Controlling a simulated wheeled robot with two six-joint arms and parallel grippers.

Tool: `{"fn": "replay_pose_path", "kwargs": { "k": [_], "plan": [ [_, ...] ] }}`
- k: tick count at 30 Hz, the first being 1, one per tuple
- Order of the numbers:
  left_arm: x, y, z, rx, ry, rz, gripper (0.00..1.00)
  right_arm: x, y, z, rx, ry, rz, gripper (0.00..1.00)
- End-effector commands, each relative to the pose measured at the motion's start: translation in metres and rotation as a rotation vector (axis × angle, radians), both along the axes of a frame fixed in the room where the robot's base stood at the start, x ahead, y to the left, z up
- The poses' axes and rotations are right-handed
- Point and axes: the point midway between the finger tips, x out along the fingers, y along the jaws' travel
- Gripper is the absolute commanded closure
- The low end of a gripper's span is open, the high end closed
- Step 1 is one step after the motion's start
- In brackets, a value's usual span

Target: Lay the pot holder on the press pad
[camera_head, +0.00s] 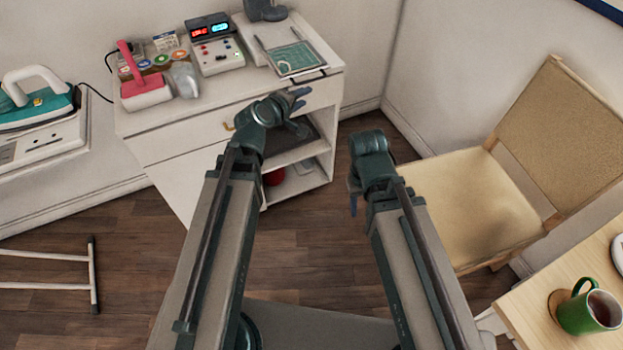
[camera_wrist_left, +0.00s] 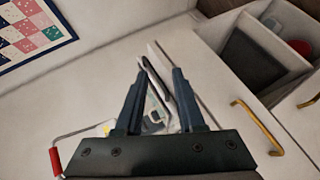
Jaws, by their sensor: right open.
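A flat teal square (camera_head: 294,58) with pale lines and a pale ring lies at the right end of the cabinet top. I cannot tell whether it is the pot holder or the press pad. A dark flat panel (camera_head: 297,133) shows in the cabinet's open compartment, also in the left wrist view (camera_wrist_left: 246,62). My left gripper (camera_head: 301,98) is in front of the cabinet's upper edge. Its fingers (camera_wrist_left: 158,72) stand apart, with a dark bar and pale shapes visible between them. My right gripper (camera_head: 353,195) is open and empty, pointing down above the floor by the chair.
The white cabinet (camera_head: 180,150) carries a pink-and-red object (camera_head: 144,88) and a control box (camera_head: 217,58) with lit displays. An iron (camera_head: 35,100) stands at the left. A chair (camera_head: 480,205) and a table with a green mug (camera_head: 587,308) are at the right.

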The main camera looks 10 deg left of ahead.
Motion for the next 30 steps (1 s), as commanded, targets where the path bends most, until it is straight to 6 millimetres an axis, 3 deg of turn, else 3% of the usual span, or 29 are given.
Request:
{"fn": "replay_pose_path", "kwargs": {
  "k": [1,3,5,9,13,18,30],
  "plan": [
    [-0.02,-0.037,-0.022,0.127,0.072,-0.149,0.62,0.0,0.0,0.0,0.0,0.0,0.0,0.5],
    [-0.055,-0.072,-0.055,0.322,0.178,-0.356,0.62,0.0,0.0,0.0,0.0,0.0,0.0,0.5],
    [-0.087,-0.09,-0.08,0.48,0.268,-0.523,0.62,0.0,0.0,0.0,0.0,0.0,0.0,0.5],
    [-0.158,-0.099,-0.118,0.795,0.471,-0.847,0.62,0.0,0.0,0.0,0.0,0.0,0.0,0.5],
    [-0.202,-0.088,-0.129,0.989,0.622,-1.039,0.62,0.0,0.0,0.0,0.0,0.0,0.0,0.5],
    [-0.229,-0.076,-0.129,1.104,0.729,-1.151,0.62,0.0,0.0,0.0,0.0,0.0,0.0,0.5],
    [-0.232,-0.073,-0.125,1.118,0.747,-1.162,0.62,0.0,0.0,0.003,0.0,0.0,0.0,0.5]
  ]
}}
